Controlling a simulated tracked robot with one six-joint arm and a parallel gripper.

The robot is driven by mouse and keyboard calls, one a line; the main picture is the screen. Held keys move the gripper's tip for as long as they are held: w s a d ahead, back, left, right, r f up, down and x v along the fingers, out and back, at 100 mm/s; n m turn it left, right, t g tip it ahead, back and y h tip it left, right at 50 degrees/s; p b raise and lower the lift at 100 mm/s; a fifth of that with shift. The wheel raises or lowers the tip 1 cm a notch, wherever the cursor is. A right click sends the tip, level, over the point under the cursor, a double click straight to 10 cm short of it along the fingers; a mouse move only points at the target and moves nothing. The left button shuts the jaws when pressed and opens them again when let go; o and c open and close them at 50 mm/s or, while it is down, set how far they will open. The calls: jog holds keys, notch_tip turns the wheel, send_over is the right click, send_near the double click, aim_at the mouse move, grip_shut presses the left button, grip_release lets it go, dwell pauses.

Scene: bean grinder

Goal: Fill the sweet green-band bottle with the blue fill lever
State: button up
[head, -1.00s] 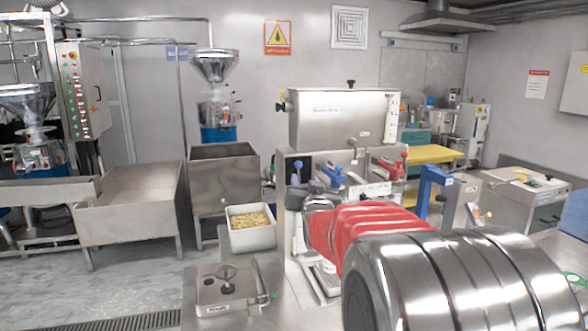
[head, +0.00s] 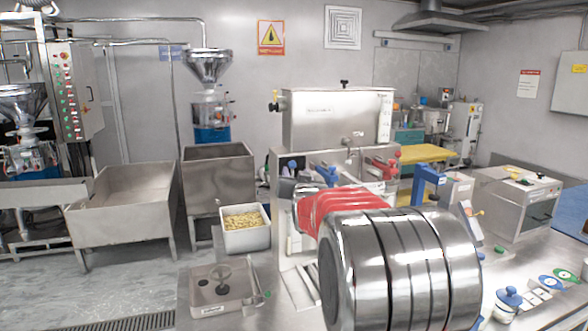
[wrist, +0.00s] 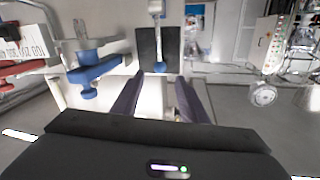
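The steel filling machine (head: 335,118) stands ahead in the head view, with a blue lever (head: 327,173) and red levers (head: 383,167) on its front. My gripper (wrist: 160,80) shows two dark fingers standing apart, with nothing clearly held between them. A blue lever (wrist: 95,70) is left of the fingers in the wrist view. In the head view my arm hides much of the machine's lower front. I cannot pick out the green-band bottle; a pale shape stands low at the machine's left.
A crate of pale pieces (head: 246,236) stands left of the machine. A blue stand (head: 423,183) is right of the machine. A green disc (head: 566,275) and a blue-topped item (head: 509,298) lie at the right.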

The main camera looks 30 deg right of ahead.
aim_at(293, 166)
jog(key=shift+x, duration=3.5)
jog(key=shift+c, duration=0.2)
grip_shut()
